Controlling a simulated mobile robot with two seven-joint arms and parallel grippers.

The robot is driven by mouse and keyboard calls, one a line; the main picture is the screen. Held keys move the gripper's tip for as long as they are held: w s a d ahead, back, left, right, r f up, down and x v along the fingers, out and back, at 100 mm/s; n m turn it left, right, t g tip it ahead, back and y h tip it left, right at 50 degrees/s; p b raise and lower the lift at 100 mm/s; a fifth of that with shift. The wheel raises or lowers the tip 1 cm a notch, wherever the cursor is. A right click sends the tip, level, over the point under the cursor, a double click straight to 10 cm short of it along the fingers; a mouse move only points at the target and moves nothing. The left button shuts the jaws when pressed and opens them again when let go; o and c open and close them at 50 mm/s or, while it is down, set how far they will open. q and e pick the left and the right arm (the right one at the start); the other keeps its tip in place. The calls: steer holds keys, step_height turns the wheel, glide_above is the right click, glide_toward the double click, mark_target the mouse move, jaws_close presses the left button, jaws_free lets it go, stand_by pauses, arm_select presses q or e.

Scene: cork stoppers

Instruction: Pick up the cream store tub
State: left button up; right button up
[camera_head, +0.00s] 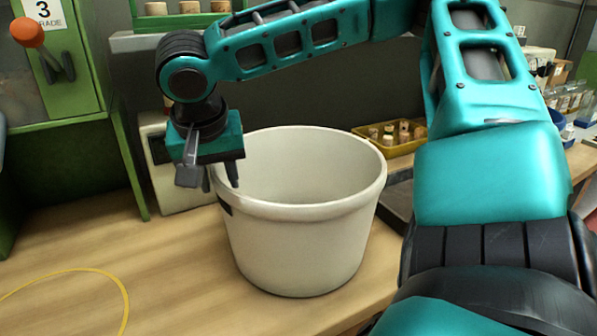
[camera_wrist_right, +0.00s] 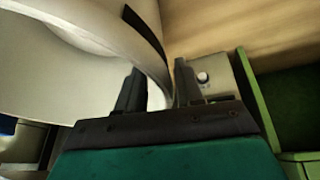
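The cream store tub (camera_head: 305,245) is a large, empty-looking, open-topped round tub standing upright on the wooden bench. My right gripper (camera_head: 220,180) points down at the tub's left rim. In the right wrist view, its two fingers (camera_wrist_right: 160,88) are spread apart, with the tub's rim (camera_wrist_right: 148,62) running between them. One finger is on the inner side and one on the outer side. I see a gap beside the rim, so the fingers do not look closed on it. A dark patch shows on the tub's outer wall just below the rim. My left gripper is not in view.
A yellow tray (camera_head: 398,148) with several corks stands behind the tub at the right. A pale box with a knob (camera_head: 183,195) stands behind the gripper. A green machine (camera_head: 50,120) is at the left. A yellow cable (camera_head: 100,272) lies on the bench, otherwise clear at front left.

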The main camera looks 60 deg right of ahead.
steer(key=shift+f, duration=0.1)
jaws_close()
stand_by(1.4)
